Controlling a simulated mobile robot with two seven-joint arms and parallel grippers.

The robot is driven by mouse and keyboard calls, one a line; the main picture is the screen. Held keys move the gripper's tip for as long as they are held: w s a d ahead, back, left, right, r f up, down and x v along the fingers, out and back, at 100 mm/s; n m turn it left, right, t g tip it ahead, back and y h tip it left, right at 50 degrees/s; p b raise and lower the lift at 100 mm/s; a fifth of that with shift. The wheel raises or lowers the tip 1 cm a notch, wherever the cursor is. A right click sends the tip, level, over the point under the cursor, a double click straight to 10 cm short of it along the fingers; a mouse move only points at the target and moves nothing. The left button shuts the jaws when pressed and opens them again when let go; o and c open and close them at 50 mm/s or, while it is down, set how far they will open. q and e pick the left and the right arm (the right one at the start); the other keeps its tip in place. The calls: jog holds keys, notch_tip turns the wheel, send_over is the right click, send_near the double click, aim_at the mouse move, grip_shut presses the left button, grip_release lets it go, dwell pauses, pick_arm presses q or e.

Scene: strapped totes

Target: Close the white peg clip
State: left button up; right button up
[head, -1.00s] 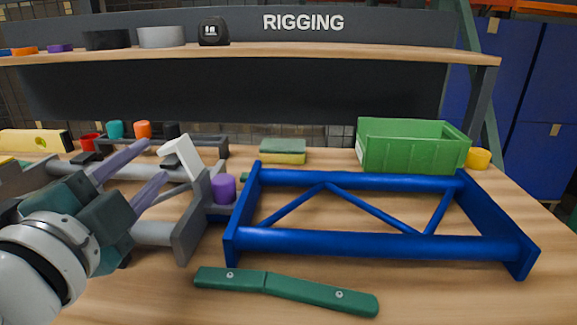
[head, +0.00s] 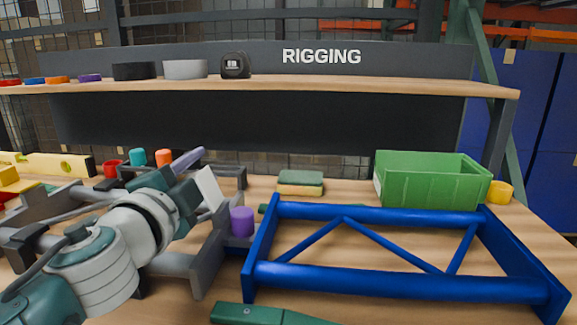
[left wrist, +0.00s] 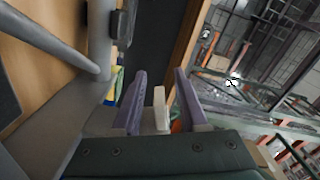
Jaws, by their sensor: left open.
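The white peg clip (head: 209,188) is a flat white piece, tilted, at the right end of a grey frame (head: 208,250) in the head view. My left gripper (head: 188,163) is just left of it, its teal body partly overlapping the clip. One purple-grey finger shows past the body. In the left wrist view, the left gripper's two fingers (left wrist: 160,76) stand apart. My right gripper is out of view.
A purple cylinder (head: 242,221) stands just right of the clip. A blue frame (head: 390,284) lies to its right, with a green bar (head: 262,315) in front. A green bin (head: 430,182) and sponges (head: 300,183) are behind. A shelf (head: 300,85) spans the back.

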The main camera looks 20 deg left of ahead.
pick_arm(q)
grip_shut()
